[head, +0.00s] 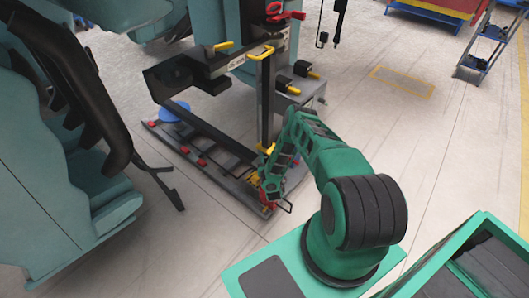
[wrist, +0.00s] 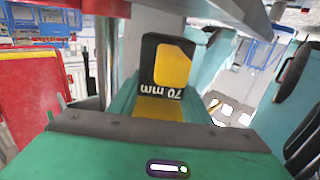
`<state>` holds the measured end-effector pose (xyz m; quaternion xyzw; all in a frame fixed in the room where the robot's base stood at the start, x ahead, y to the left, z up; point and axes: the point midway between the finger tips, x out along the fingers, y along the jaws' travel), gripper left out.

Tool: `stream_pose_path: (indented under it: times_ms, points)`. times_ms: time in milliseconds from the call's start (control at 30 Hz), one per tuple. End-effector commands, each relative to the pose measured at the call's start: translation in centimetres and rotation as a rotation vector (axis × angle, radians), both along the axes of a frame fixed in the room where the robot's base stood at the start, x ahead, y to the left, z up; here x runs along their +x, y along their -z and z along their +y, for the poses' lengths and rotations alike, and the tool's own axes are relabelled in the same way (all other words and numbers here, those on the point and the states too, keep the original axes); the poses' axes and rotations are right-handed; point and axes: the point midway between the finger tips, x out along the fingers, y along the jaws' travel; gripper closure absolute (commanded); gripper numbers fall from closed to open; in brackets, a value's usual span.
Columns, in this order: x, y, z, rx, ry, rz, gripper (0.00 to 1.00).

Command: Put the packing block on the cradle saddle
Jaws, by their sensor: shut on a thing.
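The packing block (wrist: 168,62), black with a yellow face marked "70 mm", is in the middle of the wrist view. My gripper (wrist: 160,105) is shut on it; its fingertips are partly hidden. The block stands just below a grey overhead part in that view. In the head view my gripper (head: 270,188) is low at the near end of the floor-level rail frame, beside red and yellow parts; the held block cannot be made out there. I cannot tell the cradle saddle for certain in either view.
A dark upright post (head: 267,100) with yellow handles stands beside the rail frame (head: 208,145). Two black-and-yellow blocks (head: 286,84) (head: 306,69) sit on a grey shelf. Open floor (head: 400,130) lies to the right.

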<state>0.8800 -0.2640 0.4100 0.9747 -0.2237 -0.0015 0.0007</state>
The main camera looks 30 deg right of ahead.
Motion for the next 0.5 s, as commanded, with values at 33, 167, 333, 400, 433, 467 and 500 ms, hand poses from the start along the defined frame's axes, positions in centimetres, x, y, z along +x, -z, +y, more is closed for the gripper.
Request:
stream_pose_path:
  times_ms: [33,167,333,400,433,467,500]
  points:
    - [0.1,0.2,0.2,-0.001,-0.002,-0.003,1.0]
    - [0.4,0.2,0.9,-0.001,-0.011,-0.004,1.0]
    - [0.5,0.3,1.3,-0.001,-0.016,-0.004,1.0]
    - [0.5,0.5,1.4,-0.001,-0.016,-0.004,1.0]
    - [0.5,0.5,1.4,-0.001,-0.017,-0.004,1.0]
    - [0.5,0.6,1.4,-0.001,-0.017,-0.004,1.0]
    - [0.5,0.7,1.4,-0.001,-0.017,-0.004,1.0]
